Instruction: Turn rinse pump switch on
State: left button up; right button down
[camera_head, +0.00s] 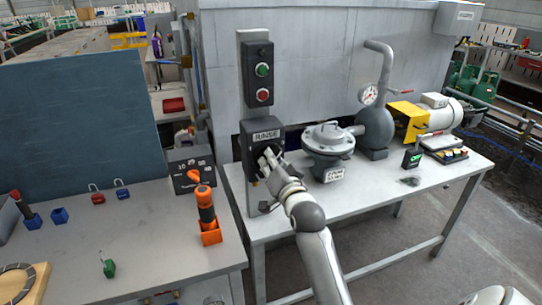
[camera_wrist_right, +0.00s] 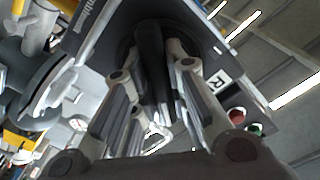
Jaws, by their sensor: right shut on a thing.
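The dark rinse switch box (camera_head: 251,139), labelled RINSE, is mounted on a grey post on the table in the head view. My right gripper (camera_head: 268,160) is at its front and covers most of the lower face. In the right wrist view the box (camera_wrist_right: 205,38) fills the upper middle. My right gripper's fingers (camera_wrist_right: 163,85) are shut on a black switch handle (camera_wrist_right: 151,60), one finger on each side. The handle's exact angle and its position marks are hard to read. My left gripper is not in view.
A box with green and red buttons (camera_head: 262,73) is above on the same post. A grey valve (camera_head: 327,141), a pump with a gauge (camera_head: 374,125) and a small switch with a green display (camera_head: 412,157) stand to the right. An orange-handled tool (camera_head: 205,205) stands on the left table.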

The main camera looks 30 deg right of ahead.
jog(key=n+p, duration=0.2)
jog(key=n, duration=0.1)
jog(key=shift+n, duration=0.4)
jog(key=shift+n+p, duration=0.75)
jog(key=shift+n, duration=1.05)
jog(key=shift+f, duration=0.1)
jog(key=c, duration=1.4)
grip_release()
jog(key=shift+s, duration=0.1)
jog(key=v, duration=1.2)
